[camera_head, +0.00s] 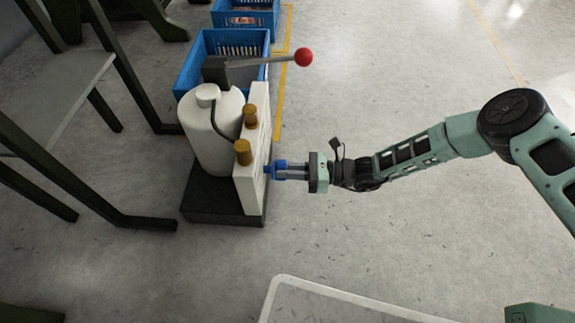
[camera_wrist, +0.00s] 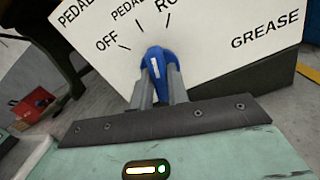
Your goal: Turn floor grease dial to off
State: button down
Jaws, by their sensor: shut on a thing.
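The grease dial is a blue knob (camera_wrist: 155,62) with a white stripe, on a white panel (camera_wrist: 215,40) printed "OFF", "PEDAL", a partly cut-off "RO" and "GREASE". My gripper (camera_wrist: 160,84) is shut on the knob, one grey finger on each side. The stripe points nearly straight up in the wrist view, to the right of the "OFF" tick; the exact mark it meets is unclear. In the head view, the panel's edge (camera_head: 249,185) faces my gripper (camera_head: 285,170), which reaches it from the right. The blue knob (camera_head: 271,169) shows at the fingertips.
The panel belongs to a unit with a white tank (camera_head: 212,140), brass caps (camera_head: 243,151) and a red-balled lever (camera_head: 303,57), on a dark base (camera_head: 205,200). Blue crates (camera_head: 190,65) stand behind it. A dark frame (camera_head: 125,75) stands left. Floor right of the unit is clear.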

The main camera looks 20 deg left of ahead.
jog(key=n+p, duration=0.3)
jog(key=n, duration=0.8)
jog(key=shift+d+p, duration=0.1)
jog(key=shift+p, duration=0.25)
jog(key=shift+f, duration=0.1)
jog(key=c, duration=1.4)
grip_release()
jog(key=shift+o, duration=0.2)
jog(key=p+v, duration=0.5)
jog(key=v, duration=1.2)
jog(key=shift+w+d, duration=0.15)
